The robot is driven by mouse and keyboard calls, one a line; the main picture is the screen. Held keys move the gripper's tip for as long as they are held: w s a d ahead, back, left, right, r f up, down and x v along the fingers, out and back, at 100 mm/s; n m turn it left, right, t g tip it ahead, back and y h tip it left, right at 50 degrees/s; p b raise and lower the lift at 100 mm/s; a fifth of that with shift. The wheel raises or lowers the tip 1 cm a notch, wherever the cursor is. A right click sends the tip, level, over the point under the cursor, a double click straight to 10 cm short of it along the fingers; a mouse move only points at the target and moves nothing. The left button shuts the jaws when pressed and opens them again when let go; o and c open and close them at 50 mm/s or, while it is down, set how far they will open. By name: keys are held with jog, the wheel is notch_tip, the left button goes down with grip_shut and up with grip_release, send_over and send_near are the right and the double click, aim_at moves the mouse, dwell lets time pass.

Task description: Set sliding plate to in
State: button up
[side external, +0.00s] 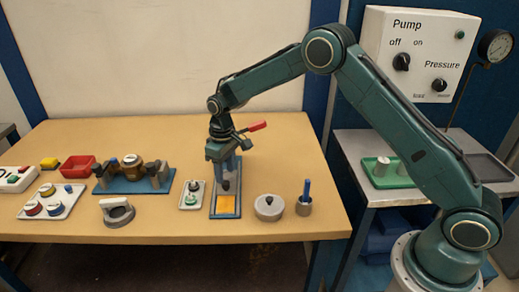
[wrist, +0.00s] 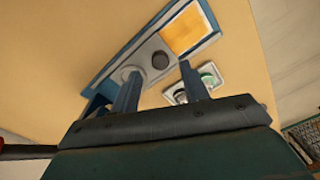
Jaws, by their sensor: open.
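The sliding plate fixture is a long blue frame (side external: 213,212) on the table. An orange square (side external: 227,202) shows at its front end, and also at the top of the wrist view (wrist: 187,32). A pale grey plate (wrist: 147,50) with a dark round knob (wrist: 160,60) lies in the frame beside the orange square. My gripper (side external: 226,184) is over the middle of the fixture, pointing down. In the wrist view its two fingers (wrist: 158,78) are apart, with the knob between and beyond their tips. I cannot tell whether they touch anything. The gripper hides the fixture's rear part.
A small tray (side external: 193,202) with round parts stands close left of the fixture. A lidded grey pot (side external: 269,207) and a cup with a blue tool (side external: 304,204) stand right. A red handle (side external: 257,126) sticks out beside the gripper. The front table edge is clear.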

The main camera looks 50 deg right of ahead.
aim_at(226, 182)
notch_tip(226, 182, up, 10)
jog(key=shift+d, duration=0.2)
jog(key=shift+a, duration=0.1)
dwell(0.5)
jog(key=shift+s+a+f+m+t, duration=0.15)
jog(key=shift+s+m+t, duration=0.45)
jog(key=shift+s+t, duration=0.3)
jog(key=shift+s+f+m+t, duration=0.2)
jog(key=shift+s+m+t, duration=0.45)
jog(key=shift+s, duration=0.4)
jog(key=shift+s+a+f+m+t, duration=0.15)
jog(key=shift+s+m+t, duration=0.4)
jog(key=shift+s+t, duration=0.4)
jog(key=shift+d, duration=0.1)
jog(key=shift+d+x, duration=0.1)
jog(key=shift+x, duration=3.35)
jog(key=shift+d+x, duration=0.15)
jog(key=shift+x, duration=3.25)
jog(key=shift+s+f, duration=0.15)
jog(key=shift+s, duration=0.05)
jog(key=shift+c, duration=0.3)
